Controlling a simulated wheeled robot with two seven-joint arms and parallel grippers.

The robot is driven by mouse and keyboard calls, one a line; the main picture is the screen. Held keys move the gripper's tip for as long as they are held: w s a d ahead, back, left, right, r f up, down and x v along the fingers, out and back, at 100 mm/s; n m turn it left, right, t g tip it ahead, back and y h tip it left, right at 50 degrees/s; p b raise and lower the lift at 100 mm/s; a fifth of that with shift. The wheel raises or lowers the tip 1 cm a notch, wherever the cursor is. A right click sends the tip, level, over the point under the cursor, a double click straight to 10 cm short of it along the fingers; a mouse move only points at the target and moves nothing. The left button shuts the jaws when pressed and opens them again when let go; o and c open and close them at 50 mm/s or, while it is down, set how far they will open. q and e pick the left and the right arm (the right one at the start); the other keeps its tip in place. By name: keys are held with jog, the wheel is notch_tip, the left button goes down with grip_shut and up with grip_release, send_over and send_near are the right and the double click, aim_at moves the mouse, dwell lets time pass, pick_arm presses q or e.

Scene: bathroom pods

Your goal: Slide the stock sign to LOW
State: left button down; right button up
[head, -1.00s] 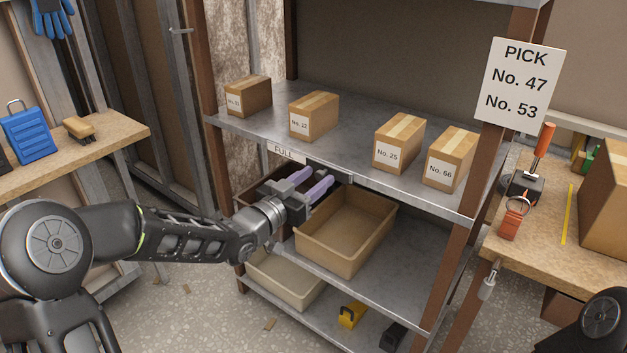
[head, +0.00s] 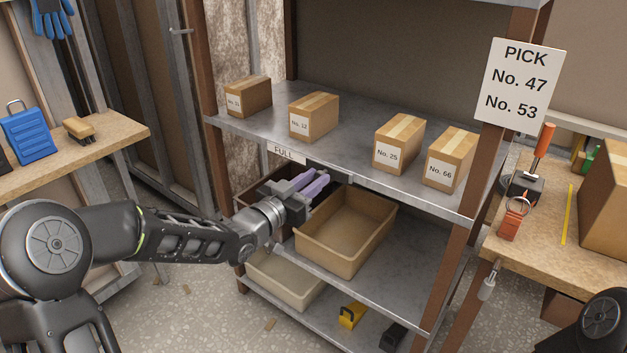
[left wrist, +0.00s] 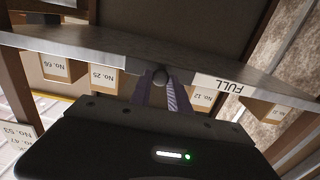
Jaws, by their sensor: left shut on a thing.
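The stock sign sits on the front edge of the upper shelf. Its white panel (head: 286,153) reads FULL; the panel also shows upside down in the left wrist view (left wrist: 222,83). Beside it is a dark sliding cover with a round dark knob (left wrist: 160,76). My left gripper (head: 325,176) is at the shelf edge just right of the FULL panel. Its purple fingers (left wrist: 158,82) are shut on the knob, one on each side. The fingers hide part of the cover in the head view. No LOW lettering shows. My right gripper is out of view.
Several numbered cartons (head: 314,117) stand on the upper shelf (head: 350,140). A tan bin (head: 345,235) sits just below my left gripper, with a paler bin (head: 285,280) lower down. A PICK card (head: 517,83) hangs on the right post. A workbench (head: 555,240) stands at the right.

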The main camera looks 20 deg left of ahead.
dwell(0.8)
